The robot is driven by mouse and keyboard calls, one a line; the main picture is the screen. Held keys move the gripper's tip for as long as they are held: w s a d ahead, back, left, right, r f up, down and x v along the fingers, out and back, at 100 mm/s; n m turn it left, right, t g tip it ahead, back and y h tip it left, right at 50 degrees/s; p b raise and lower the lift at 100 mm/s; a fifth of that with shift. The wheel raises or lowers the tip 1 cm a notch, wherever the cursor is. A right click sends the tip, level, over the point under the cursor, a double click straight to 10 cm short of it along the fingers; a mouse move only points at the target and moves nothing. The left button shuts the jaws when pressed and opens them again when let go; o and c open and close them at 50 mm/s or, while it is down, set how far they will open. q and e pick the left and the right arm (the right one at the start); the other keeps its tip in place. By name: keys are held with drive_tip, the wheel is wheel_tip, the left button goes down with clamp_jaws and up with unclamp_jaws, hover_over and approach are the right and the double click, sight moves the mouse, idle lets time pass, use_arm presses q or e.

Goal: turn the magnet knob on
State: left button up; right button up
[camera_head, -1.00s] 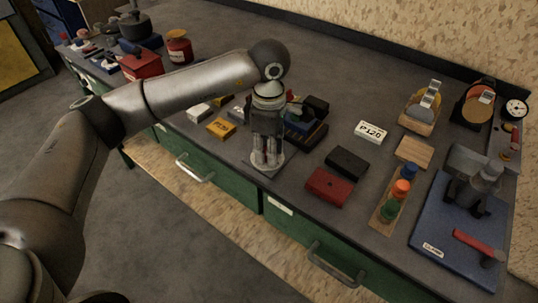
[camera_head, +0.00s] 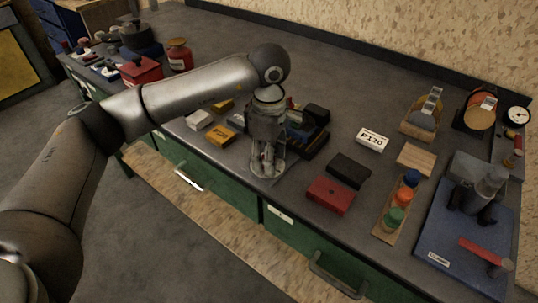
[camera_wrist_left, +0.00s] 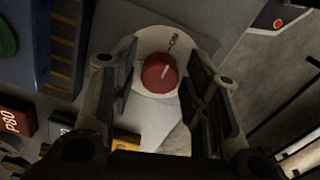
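A red knob (camera_wrist_left: 160,73) with a white pointer line sits on a round white dial (camera_wrist_left: 150,46) in the left wrist view. The pointer slants toward the upper right, near a small dark mark on the dial. My left gripper (camera_wrist_left: 157,84) is open, with one dark finger on each side of the knob and gaps showing between. In the head view my left gripper (camera_head: 266,172) points down over a small grey plate (camera_head: 286,166) near the bench's front edge. The knob is hidden there. My right gripper is not in view.
A black box (camera_head: 348,170) and a red box (camera_head: 330,194) lie right of my gripper. A yellow box (camera_head: 221,135) is to its left. Dark trays (camera_head: 312,135) stand close behind. A blue plate (camera_head: 455,250) with tools fills the right end.

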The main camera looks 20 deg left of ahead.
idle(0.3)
use_arm(q)
wheel_tip(320, 180, up, 12)
drive_tip(key=shift+f, duration=0.1)
idle(0.4)
idle(0.3)
